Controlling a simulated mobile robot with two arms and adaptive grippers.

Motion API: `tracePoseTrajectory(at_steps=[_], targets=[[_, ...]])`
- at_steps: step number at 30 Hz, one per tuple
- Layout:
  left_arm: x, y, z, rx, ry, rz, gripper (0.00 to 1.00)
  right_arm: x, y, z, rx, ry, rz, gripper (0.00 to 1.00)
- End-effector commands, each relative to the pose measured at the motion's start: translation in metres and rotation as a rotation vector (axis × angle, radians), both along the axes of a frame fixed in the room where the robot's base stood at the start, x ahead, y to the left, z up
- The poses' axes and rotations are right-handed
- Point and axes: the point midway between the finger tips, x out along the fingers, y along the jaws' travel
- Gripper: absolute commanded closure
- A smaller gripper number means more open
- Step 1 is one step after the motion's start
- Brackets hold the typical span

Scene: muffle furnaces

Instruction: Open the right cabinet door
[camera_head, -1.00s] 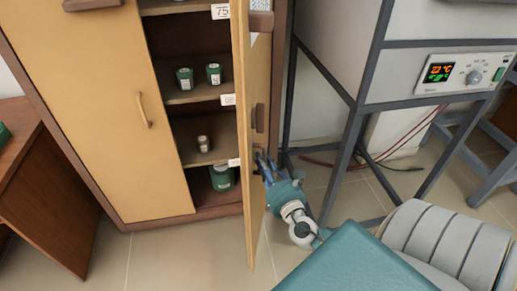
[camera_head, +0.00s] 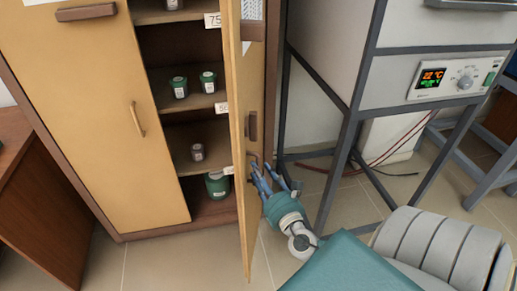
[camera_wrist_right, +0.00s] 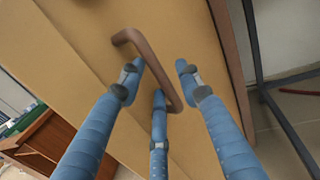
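The right cabinet door (camera_head: 243,140) stands swung out, seen nearly edge-on, with the shelves behind it exposed. My right gripper (camera_head: 268,176) is low beside the door's outer face, at its right in the head view. In the right wrist view its blue fingers (camera_wrist_right: 158,72) are spread apart. A brown bar handle (camera_wrist_right: 152,58) on the door runs between them, and no firm grip on it shows. In the head view the fingers partly hide the handle's lower area. My left gripper is not in view.
The left cabinet door (camera_head: 95,130) is shut, with a tan handle (camera_head: 137,118). Small jars (camera_head: 180,87) stand on the shelves. A furnace (camera_head: 435,78) on a dark metal frame (camera_head: 345,150) stands right of the door. Open floor (camera_head: 175,262) lies in front.

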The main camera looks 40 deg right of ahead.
Motion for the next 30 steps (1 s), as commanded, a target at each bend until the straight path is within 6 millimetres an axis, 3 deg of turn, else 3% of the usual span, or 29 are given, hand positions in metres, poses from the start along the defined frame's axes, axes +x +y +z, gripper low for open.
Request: tracePoseTrajectory(at_steps=[9, 15, 26, 27, 30], targets=[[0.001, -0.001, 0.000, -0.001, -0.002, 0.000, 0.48, -0.066, 0.020, -0.001, 0.001, 0.004, 0.000, 0.66], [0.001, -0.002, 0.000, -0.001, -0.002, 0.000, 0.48, -0.092, 0.028, -0.001, 0.000, 0.001, -0.001, 0.66], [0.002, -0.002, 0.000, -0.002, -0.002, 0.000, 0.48, -0.100, 0.030, 0.000, 0.001, -0.001, -0.002, 0.66], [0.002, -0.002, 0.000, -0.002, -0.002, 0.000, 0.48, -0.100, 0.030, 0.000, 0.001, -0.001, -0.002, 0.68], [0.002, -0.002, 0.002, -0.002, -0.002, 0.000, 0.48, -0.098, 0.029, 0.002, 0.012, -0.007, -0.008, 0.87]])
